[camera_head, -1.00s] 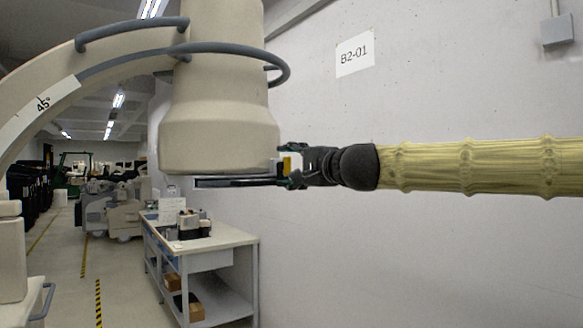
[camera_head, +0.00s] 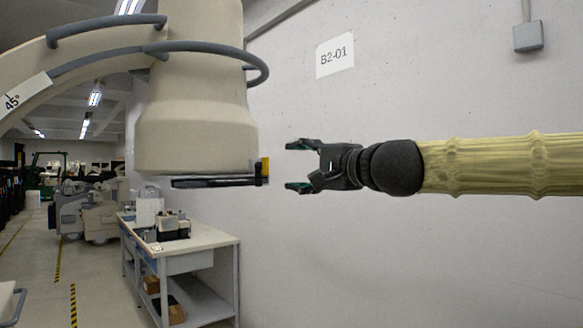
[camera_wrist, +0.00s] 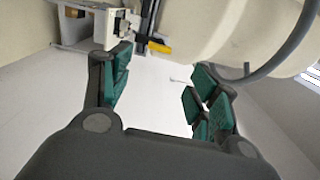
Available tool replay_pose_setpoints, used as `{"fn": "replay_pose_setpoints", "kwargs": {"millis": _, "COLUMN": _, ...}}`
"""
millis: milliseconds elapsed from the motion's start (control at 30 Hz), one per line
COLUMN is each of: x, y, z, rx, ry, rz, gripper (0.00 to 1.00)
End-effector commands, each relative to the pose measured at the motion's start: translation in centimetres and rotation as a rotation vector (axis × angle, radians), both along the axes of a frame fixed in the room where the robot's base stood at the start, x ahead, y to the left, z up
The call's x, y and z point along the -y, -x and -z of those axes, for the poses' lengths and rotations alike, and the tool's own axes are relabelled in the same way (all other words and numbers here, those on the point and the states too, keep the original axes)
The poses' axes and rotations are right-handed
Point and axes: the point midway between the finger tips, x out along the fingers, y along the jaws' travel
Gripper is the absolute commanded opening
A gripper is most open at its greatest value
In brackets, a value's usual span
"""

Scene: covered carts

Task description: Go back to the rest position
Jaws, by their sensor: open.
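My gripper (camera_head: 299,166) is open and empty in the head view, its fingers pointing left. It hangs in the air in front of the grey wall. A gap separates its fingertips from the beige machine head (camera_head: 196,120) to its left. Below that head is a flat black plate (camera_head: 215,182) with a yellow part (camera_head: 264,170) at its right end. In the wrist view, the green-padded fingers (camera_wrist: 155,95) are spread with nothing between them. The yellow part (camera_wrist: 158,47) and the beige machine head (camera_wrist: 215,28) lie beyond them.
A curved beige arm with a grey rail (camera_head: 205,46) reaches the machine head from the left. A grey-white workbench (camera_head: 205,240) with a device on top stands below left. The wall (camera_head: 430,80) bears a B2-01 sign (camera_head: 335,55). Space around my gripper's right is clear.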

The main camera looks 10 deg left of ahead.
Motion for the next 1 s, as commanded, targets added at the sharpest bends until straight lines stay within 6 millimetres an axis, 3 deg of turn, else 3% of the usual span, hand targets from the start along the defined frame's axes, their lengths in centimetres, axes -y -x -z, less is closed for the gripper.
{"fn": "replay_pose_setpoints", "kwargs": {"millis": 567, "x": 0.4, "y": 0.4, "z": 0.1, "rx": -0.001, "ry": 0.001, "rz": -0.001, "gripper": 0.61}}
{"fn": "replay_pose_setpoints", "kwargs": {"millis": 667, "x": 0.3, "y": 0.2, "z": 0.8, "rx": -0.005, "ry": 0.009, "rz": 0.001, "gripper": 0.61}}
{"fn": "replay_pose_setpoints", "kwargs": {"millis": 767, "x": 0.0, "y": -0.7, "z": 3.4, "rx": -0.021, "ry": 0.037, "rz": 0.008, "gripper": 0.61}}
{"fn": "replay_pose_setpoints", "kwargs": {"millis": 867, "x": -0.3, "y": -1.9, "z": 8.1, "rx": -0.047, "ry": 0.091, "rz": 0.02, "gripper": 0.61}}
{"fn": "replay_pose_setpoints", "kwargs": {"millis": 1000, "x": -0.6, "y": -3.4, "z": 16.1, "rx": -0.089, "ry": 0.183, "rz": 0.038, "gripper": 0.61}}
